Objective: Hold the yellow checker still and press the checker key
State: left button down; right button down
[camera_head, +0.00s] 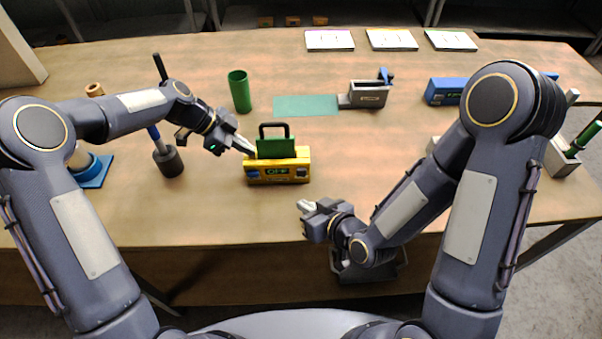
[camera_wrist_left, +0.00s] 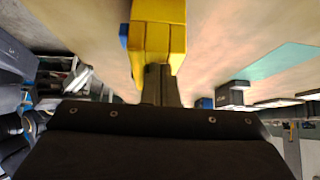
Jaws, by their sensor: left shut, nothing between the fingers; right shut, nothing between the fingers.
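My right gripper (camera_head: 305,206) is shut and empty, in front and to the right of the checker.
A grey device with a blue lever (camera_head: 369,94) stands beside the mat. A dark weighted stand (camera_head: 168,161) is near my left arm. A blue box (camera_head: 445,91) stands at the right. Table right of the checker is clear.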

pick_arm(q)
jog(key=shift+s+a+f, duration=0.1)
jog(key=shift+s+f, duration=0.05)
jog(key=shift+f, duration=0.05)
dwell(0.3)
